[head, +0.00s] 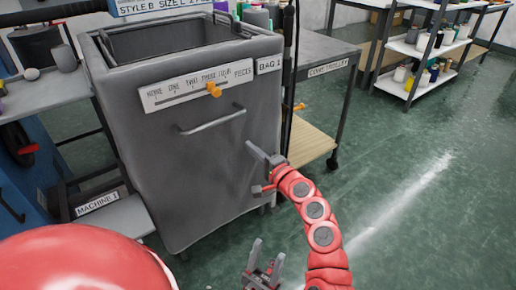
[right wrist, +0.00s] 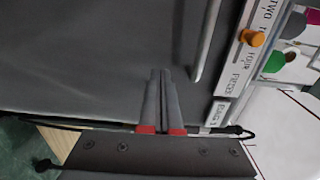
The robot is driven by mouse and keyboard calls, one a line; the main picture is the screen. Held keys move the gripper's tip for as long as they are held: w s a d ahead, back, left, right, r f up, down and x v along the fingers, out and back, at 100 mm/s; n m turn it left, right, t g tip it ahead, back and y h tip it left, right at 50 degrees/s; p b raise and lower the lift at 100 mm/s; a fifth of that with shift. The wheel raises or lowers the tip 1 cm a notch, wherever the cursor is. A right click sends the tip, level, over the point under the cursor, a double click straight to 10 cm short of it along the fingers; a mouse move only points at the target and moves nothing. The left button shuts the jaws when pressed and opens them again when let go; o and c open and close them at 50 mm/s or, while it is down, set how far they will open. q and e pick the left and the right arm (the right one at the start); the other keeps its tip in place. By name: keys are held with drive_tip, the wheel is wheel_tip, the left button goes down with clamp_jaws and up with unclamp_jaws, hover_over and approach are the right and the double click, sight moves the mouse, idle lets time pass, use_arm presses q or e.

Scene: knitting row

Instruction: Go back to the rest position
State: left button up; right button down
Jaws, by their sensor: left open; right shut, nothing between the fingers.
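My right gripper (head: 250,146) is shut and empty, in front of the right part of the grey bin's front. In the right wrist view its fingers (right wrist: 160,72) lie together against the view of the bin's grey front, with the handle (right wrist: 207,40) to their right; whether they touch the bin I cannot tell. My left gripper (head: 268,249) is open and empty, low at the bottom of the head view, over the green floor.
The grey bin (head: 180,170) labelled BAG 1 has a bar handle (head: 212,121) and a scale plate with an orange knob (head: 214,90). A trolley (head: 312,142) stands right behind it, a machine shelf (head: 115,222) at left. The floor (head: 430,190) at right is clear.

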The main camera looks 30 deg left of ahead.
drive_tip(key=shift+v, duration=1.4)
